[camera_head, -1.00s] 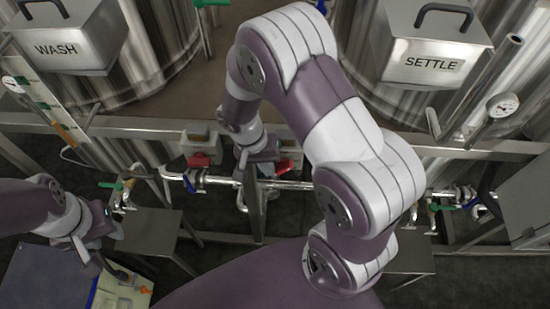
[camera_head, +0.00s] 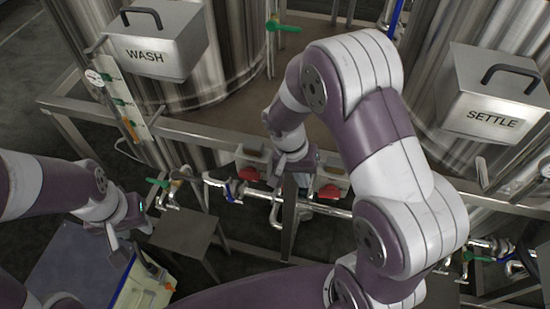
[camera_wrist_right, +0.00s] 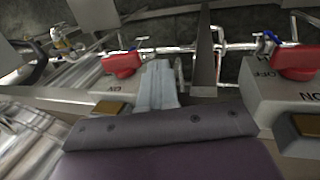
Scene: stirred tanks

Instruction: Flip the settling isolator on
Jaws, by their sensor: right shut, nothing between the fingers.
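Two red switch handles sit on grey isolator boxes at the tank frame's front rail. The right one (camera_head: 328,191), on the side of the SETTLE tank, shows at the left in the right wrist view (camera_wrist_right: 122,63), with an upside-down ON by it. The other red handle (camera_head: 248,175) is on the WASH side and shows at the right in the wrist view (camera_wrist_right: 297,62). My right gripper (camera_wrist_right: 158,84) is shut and empty, between the boxes, close beside the settling handle; contact cannot be told. My left gripper (camera_head: 132,248) hangs at the lower left; its jaw gap is unclear.
The WASH box (camera_head: 160,50) and SETTLE box (camera_head: 490,105) stand by steel tanks. Pipes with valves (camera_head: 232,192) run below the rail. A grey stool (camera_head: 185,232) stands at the lower left, near a pale case (camera_head: 150,290). A thin post (camera_head: 290,215) stands below my right gripper.

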